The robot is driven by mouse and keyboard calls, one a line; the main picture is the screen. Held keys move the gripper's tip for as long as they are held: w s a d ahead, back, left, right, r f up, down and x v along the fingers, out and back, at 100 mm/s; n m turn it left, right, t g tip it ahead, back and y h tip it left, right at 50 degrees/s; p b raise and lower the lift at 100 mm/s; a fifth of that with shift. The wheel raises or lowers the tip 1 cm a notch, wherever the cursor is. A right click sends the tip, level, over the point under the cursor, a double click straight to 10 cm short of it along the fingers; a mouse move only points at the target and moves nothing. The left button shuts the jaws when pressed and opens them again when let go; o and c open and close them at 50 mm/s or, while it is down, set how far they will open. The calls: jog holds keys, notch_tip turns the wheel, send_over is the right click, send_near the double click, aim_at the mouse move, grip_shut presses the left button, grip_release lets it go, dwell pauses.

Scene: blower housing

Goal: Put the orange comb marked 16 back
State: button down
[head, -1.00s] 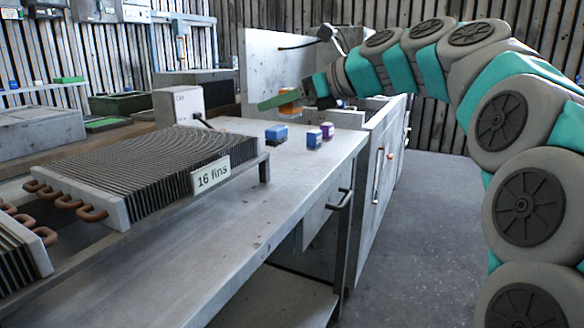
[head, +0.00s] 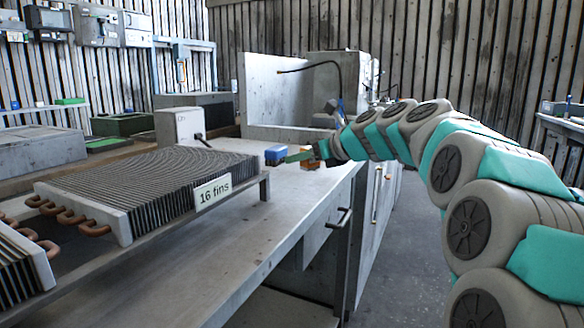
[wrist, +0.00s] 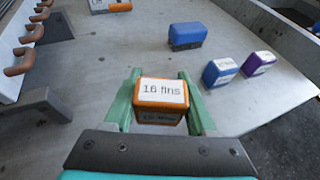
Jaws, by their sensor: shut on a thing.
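The orange comb (wrist: 160,116), with a white label reading "16 fins" on top, is between the two green fingers of my gripper (wrist: 160,98) in the wrist view. The gripper is shut on it, and the comb appears above the grey bench. In the head view my gripper (head: 300,156) is over the bench, to the right of the finned coil (head: 150,185) with the "16 fins" sign (head: 212,191). There the comb is mostly hidden by the gripper.
A blue comb (wrist: 188,36), a labelled blue comb (wrist: 220,72) and a purple comb (wrist: 258,63) stand on the grey bench (head: 215,265). A grey box (head: 180,127) stands behind the coil. The bench front is bare. Open floor lies to the right.

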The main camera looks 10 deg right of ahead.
aim_at(292, 177)
jog(key=w, duration=0.1)
jog(key=w+a, duration=0.1)
jog(key=w, duration=0.3)
jog(key=shift+w+a+f, duration=0.15)
jog(key=shift+a+f, duration=0.1)
jog(key=shift+a, duration=0.1)
jog(key=shift+f, duration=1.75)
jog(key=shift+f, duration=0.15)
jog(key=shift+c, duration=1)
grip_release()
jog(key=shift+s+d+r, duration=0.15)
jog(key=shift+s+r, duration=0.1)
jog(key=shift+r, duration=0.05)
jog(key=v, duration=1.1)
jog(key=shift+s+d, duration=0.1)
jog(key=shift+s, duration=0.05)
